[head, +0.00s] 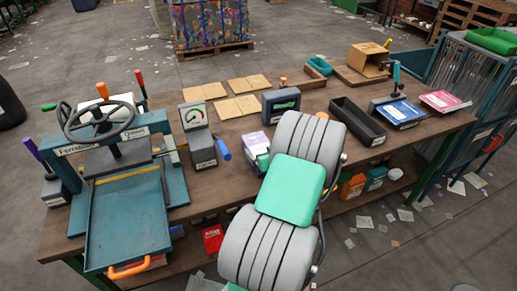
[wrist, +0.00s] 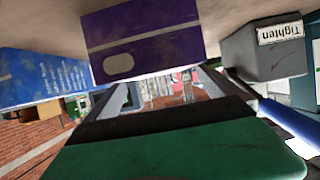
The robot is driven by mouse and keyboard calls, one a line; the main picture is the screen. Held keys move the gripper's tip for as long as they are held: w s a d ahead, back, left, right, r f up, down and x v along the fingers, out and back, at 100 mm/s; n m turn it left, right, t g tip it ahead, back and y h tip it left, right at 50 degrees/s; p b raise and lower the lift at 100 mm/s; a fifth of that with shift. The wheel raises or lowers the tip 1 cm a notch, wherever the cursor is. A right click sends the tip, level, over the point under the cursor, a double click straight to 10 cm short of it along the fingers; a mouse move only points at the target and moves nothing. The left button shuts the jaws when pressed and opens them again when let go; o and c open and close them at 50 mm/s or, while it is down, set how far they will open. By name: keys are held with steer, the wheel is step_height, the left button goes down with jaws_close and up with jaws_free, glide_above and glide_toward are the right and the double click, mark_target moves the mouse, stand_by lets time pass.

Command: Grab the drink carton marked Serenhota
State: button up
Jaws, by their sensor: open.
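A white and purple carton (head: 251,143) stands on the bench beside my arm in the head view. In the wrist view, which looks upside down, a purple carton face (wrist: 145,42) is at the top centre, ahead of my gripper (wrist: 165,92). I cannot read the name Serenhota on any carton. A blue box with white print (wrist: 42,78) is at the left of the wrist view. My gripper is open, with no object seen between the fingers. My arm hides most of the gripper in the head view.
A grey box labelled "Tighten" (wrist: 268,50) is close beside the purple carton; a gauge device (head: 199,135) stands left of it in the head view. A press (head: 112,150) fills the bench's left end. A black tray (head: 357,122) lies right of my arm. Cartons sit on the lower shelf.

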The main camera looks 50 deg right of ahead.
mark_target(256, 143)
steer(key=x, duration=0.2)
steer(key=shift+w+d+f, duration=0.1)
steer(key=shift+w+f, duration=0.05)
steer(key=shift+w, duration=0.2)
steer(key=shift+s, duration=0.1)
steer(key=shift+c, duration=0.2)
steer(key=c, duration=1.2)
steer(key=shift+o, duration=0.2)
